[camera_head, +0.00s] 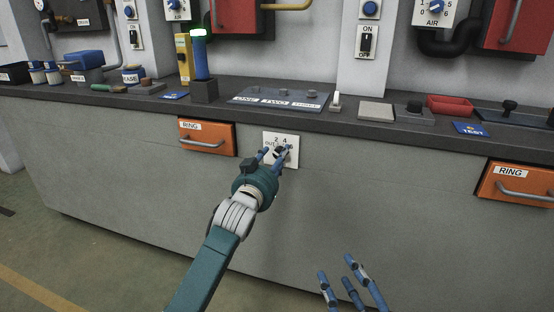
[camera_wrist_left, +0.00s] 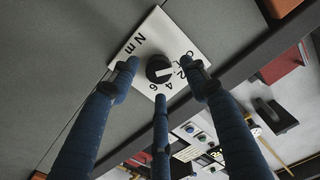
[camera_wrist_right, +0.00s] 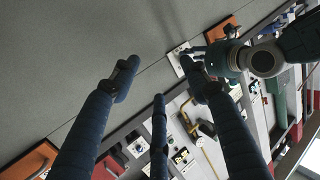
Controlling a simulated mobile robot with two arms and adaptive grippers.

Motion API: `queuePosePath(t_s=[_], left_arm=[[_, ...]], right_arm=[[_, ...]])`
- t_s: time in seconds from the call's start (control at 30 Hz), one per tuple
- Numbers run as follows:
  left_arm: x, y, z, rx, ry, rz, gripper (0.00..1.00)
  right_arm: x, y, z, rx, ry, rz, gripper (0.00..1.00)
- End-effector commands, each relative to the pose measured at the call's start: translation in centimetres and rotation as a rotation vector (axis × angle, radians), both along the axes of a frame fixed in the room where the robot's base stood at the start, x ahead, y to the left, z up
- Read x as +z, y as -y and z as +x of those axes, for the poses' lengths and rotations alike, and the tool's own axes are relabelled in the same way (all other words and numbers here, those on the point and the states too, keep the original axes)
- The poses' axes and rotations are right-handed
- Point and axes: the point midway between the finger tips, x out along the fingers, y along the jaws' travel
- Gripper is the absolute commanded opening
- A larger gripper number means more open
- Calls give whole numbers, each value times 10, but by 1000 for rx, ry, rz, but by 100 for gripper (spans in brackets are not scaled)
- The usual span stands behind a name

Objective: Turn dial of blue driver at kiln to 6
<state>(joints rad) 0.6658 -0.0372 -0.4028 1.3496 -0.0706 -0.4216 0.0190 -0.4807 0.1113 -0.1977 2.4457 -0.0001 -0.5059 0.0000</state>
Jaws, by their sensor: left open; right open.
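A white plate (camera_head: 293,158) on the grey bench front carries a dial, with 2 and 4 readable above it. In the left wrist view the plate (camera_wrist_left: 189,42) shows 2, 4, 6 and "N m" around a black knob (camera_wrist_left: 159,69). A pale mark on the knob seems to face the 2 side; I cannot tell its exact setting. My left gripper (camera_head: 277,152) is open in front of the plate, its fingers spread around the knob; contact is unclear. My right gripper (camera_head: 341,268) is open and empty, low in front of the bench. A blue cylinder (camera_head: 200,60) with a green top stands upright on the bench.
Orange drawers with handles flank the plate, one at left (camera_head: 207,146) and one at right (camera_head: 515,183). The worktop (camera_head: 345,118) above holds a labelled panel (camera_head: 280,97), a red tray (camera_head: 449,104) and small parts. The floor at lower left is clear.

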Motion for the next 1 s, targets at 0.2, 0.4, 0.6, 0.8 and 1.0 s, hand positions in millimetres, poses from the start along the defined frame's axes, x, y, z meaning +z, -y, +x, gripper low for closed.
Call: queuePosePath(t_s=[0.2, 0.4, 0.6, 0.8, 1.0], left_arm=[[0, 4, 12, 0, 0, -1, 46], [0, 4, 13, 0, 0, -1, 46], [0, 4, 13, 0, 0, -1, 34], [1, 4, 13, 0, 1, -1, 1], [3, 5, 13, -1, 4, -1, 1]], right_arm=[[21, -4, 3, 6, 90, 24, 46], [25, -4, 3, 7, 107, 27, 46], [25, -4, 4, 7, 106, 27, 46], [25, -4, 4, 7, 106, 27, 46], [25, -4, 3, 7, 106, 27, 46]])
